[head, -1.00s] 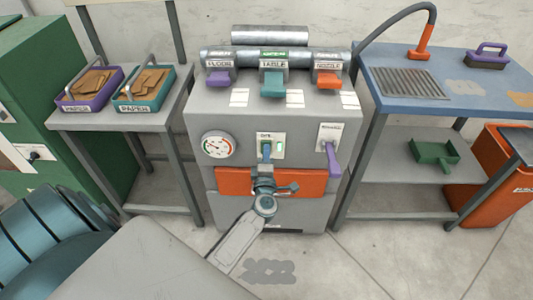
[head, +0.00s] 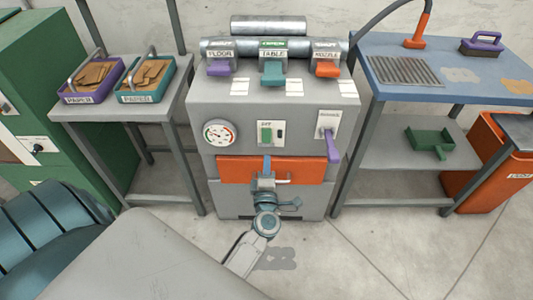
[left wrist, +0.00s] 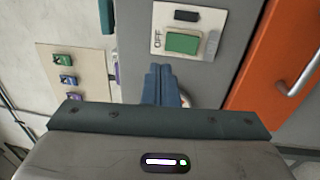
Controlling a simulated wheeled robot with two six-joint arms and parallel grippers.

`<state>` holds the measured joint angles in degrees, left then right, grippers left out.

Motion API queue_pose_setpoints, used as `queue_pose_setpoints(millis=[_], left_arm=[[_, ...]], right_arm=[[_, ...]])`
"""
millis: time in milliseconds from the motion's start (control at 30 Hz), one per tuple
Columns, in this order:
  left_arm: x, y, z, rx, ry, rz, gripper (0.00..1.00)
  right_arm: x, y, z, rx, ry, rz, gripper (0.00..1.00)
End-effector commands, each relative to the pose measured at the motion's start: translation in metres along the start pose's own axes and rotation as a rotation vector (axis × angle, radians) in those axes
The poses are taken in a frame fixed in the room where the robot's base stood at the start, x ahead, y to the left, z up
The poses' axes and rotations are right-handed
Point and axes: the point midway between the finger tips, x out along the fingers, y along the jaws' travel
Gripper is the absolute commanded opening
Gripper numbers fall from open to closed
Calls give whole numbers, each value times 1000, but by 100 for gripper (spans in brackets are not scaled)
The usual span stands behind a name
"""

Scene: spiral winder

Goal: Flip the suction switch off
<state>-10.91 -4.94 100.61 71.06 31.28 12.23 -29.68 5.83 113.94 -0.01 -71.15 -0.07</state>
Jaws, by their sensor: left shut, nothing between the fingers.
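The suction switch (head: 266,133) is a green rocker on a white plate on the front of the grey machine. In the left wrist view the green rocker (left wrist: 182,43) sits beside the word OFF and a dark window. In the head view the window right of the rocker is dark too. My left gripper (head: 267,163) is in front of the orange drawer, below the switch plate and apart from it. Its blue fingers (left wrist: 163,85) are together and empty, pointing toward the plate. My right gripper is in neither view.
The orange drawer (head: 240,170) has a metal handle. A purple lever (head: 332,148) hangs right of the switch, and a round gauge (head: 221,133) is at left. Three coloured gate handles line the pipe above. Tables stand on both sides.

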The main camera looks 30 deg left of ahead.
Motion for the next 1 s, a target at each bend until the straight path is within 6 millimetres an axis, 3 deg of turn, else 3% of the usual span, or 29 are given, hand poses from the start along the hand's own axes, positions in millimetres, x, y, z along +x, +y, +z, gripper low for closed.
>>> queue_pose_setpoints(millis=[100, 233, 833, 900, 1000], left_arm=[[-17, 3, 0, -2, 0, -2, 0], [-25, 6, 0, 0, -1, 0, 0], [-26, 6, 0, 5, -4, -1, 0], [-28, 0, 3, 38, -27, -9, 0], [-36, -25, 15, 173, -126, -42, 0]], right_arm=[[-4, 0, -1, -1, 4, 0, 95], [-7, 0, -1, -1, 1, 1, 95], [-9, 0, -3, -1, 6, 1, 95], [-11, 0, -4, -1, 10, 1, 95], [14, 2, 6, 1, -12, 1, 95]])
